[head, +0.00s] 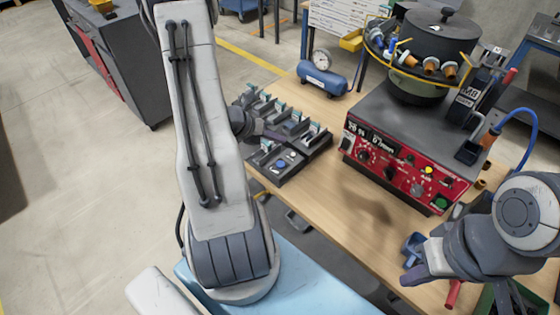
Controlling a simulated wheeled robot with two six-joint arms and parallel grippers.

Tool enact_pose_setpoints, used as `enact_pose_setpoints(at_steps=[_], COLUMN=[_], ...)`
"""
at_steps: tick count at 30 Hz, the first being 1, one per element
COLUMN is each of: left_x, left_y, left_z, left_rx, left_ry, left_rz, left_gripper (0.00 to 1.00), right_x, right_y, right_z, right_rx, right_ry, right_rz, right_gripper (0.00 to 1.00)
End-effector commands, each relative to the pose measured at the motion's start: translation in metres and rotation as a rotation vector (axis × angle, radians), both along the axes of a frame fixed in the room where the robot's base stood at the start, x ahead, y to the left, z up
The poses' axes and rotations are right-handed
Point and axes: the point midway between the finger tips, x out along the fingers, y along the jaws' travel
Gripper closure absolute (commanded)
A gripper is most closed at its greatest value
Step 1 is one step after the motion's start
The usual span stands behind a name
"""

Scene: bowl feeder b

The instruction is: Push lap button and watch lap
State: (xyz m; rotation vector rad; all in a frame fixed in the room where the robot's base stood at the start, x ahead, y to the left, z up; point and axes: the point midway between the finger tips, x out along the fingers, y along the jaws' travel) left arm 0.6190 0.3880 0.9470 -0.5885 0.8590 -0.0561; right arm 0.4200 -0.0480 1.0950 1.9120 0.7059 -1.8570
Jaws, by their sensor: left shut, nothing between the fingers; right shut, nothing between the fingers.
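A control box with a red front panel (400,167) stands on the wooden table. The panel carries a dark display (372,139), several knobs, a yellow button (429,170) and a green button (440,203). No lap label is readable, so I cannot tell which button is the lap one. My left gripper (284,137) is shut and empty, low over the dark parts tray (283,170), left of the box; its arm hides part of the tray. My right gripper (410,276) is shut and empty, over the table's front right part, in front of the panel and apart from it.
A bowl feeder (440,42) with orange-tipped fittings sits on the box. A blue compressor (323,79) with a round gauge stands behind the tray. A blue object (412,245) and a red handle (453,294) lie near my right gripper. Bare table (345,187) separates tray and box.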

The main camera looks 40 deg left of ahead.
Motion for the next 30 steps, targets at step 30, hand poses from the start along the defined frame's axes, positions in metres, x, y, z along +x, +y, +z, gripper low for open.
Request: enact_pose_setpoints(at_steps=[30], left_x=[0.001], left_y=[-0.001], left_z=[-0.079], left_rx=[0.003], left_ry=[-0.001], left_rz=[-0.005], left_gripper=[1.00], right_x=[0.000], right_y=[0.000], right_z=[-0.071], right_rx=[0.000], right_ry=[0.000], right_rz=[0.000], right_gripper=[1.00])
